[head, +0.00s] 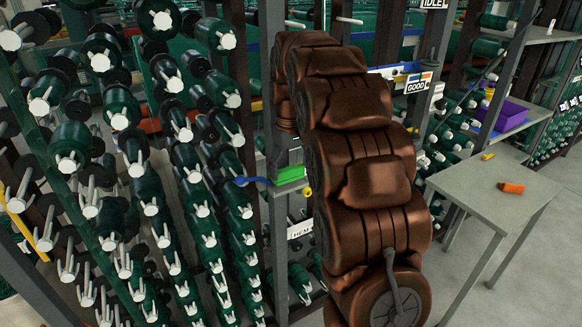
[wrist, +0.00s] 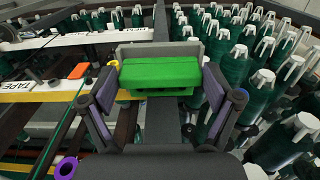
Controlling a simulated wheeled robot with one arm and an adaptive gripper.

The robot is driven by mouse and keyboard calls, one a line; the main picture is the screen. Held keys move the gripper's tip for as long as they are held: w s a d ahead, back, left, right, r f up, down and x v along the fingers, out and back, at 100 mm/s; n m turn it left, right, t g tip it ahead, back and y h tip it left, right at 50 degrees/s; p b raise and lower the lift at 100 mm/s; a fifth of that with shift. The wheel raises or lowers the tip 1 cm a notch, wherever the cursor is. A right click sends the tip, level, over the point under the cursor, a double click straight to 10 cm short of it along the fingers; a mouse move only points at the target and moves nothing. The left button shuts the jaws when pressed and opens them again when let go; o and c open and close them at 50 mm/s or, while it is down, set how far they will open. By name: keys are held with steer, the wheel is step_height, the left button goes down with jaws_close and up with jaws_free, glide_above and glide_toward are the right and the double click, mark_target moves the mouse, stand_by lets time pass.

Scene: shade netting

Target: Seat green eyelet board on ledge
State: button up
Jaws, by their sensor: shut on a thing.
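In the wrist view the green eyelet board (wrist: 160,76) is a bright green block, held level between the two purple-padded fingers of my gripper (wrist: 160,65). A grey ledge (wrist: 133,49) shows just past its far edge; I cannot tell whether the board touches it. The eyelets cannot be made out. In the head view a bright green block (head: 289,175) shows beside a dark post, with a grey surface under it; it may be the same board. My brown arm covers much of that view, and the gripper cannot be made out there.
Racks of dark green spools (head: 125,110) with pale pegs crowd the left. A grey table (head: 487,190) at right carries an orange cylinder (head: 511,188). A purple bin (head: 502,115) sits on a shelf.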

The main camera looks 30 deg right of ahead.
mark_target(290, 170)
steer(key=shift+f+b, duration=0.35)
steer(key=shift+f, duration=0.45)
steer(key=o, duration=0.9)
steer(key=shift+r, duration=0.15)
steer(key=shift+r, duration=5.85)
steer(key=s+a+f+g, duration=0.1)
steer(key=s+a+f, duration=0.2)
steer(key=s+a, duration=0.4)
steer(key=s+a+f, duration=0.3)
steer(key=s+a, duration=0.1)
steer(key=s, duration=0.5)
steer(key=shift+g, duration=0.4)
steer(key=s+a+f, duration=0.1)
steer(key=s+f, duration=0.2)
steer(key=s, duration=0.3)
steer(key=s+a+f, duration=0.2)
steer(key=s+f, duration=0.2)
steer(key=s, duration=0.3)
steer(key=s+a+f, duration=0.2)
steer(key=s+f, duration=0.2)
steer(key=s, duration=0.3)
steer(key=shift+s, duration=0.25)
